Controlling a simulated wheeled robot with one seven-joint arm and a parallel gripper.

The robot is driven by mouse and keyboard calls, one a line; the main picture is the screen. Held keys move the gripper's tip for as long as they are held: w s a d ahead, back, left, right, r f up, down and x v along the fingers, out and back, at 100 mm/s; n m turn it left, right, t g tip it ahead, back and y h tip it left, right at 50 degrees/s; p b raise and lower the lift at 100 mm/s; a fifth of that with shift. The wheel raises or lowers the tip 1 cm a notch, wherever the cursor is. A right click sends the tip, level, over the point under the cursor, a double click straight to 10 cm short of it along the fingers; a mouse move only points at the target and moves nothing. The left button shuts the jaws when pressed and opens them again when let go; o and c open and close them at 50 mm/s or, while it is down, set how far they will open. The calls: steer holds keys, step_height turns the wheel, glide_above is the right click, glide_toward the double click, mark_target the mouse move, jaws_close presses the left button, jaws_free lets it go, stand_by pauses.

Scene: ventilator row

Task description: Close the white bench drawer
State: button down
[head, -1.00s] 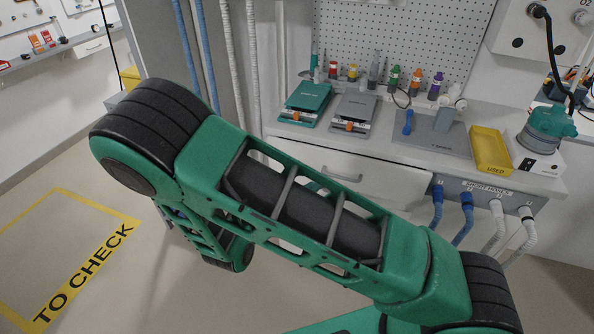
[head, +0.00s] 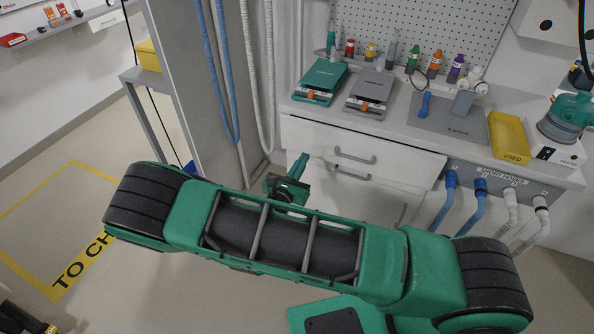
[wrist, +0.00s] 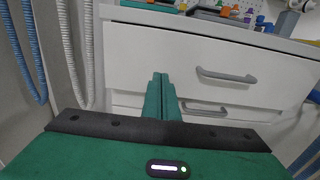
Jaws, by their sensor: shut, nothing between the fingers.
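The white bench drawer (head: 335,140) is the upper one of the white bench, with a grey bar handle (head: 355,156). In the wrist view its front (wrist: 150,55) fills the middle, with the handle (wrist: 226,76) right of centre. No inside of the drawer shows, and I cannot tell how far its front stands out. My gripper (head: 301,160) is shut and empty, in front of the left part of the drawer front, left of the handle. In the wrist view its fingertips (wrist: 160,76) overlap the lower part of that front. I cannot tell whether they touch it.
A lower drawer's handle (head: 338,174) shows beneath. The bench top (head: 395,121) carries scales and a yellow tray (head: 507,138). Hoses hang at the left (head: 272,80) and from a rack at the right (head: 515,183). Floor in front of the bench is clear.

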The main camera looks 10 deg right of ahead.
mark_target(313, 141)
steer(key=x, duration=0.6)
steer(key=shift+w+d, duration=0.15)
steer(key=shift+w, duration=0.05)
steer(key=x, duration=0.4)
steer(key=shift+w+d+r, duration=0.1)
steer(key=shift+w+d, duration=0.05)
steer(key=shift+w, duration=0.05)
steer(key=shift+r, duration=0.1)
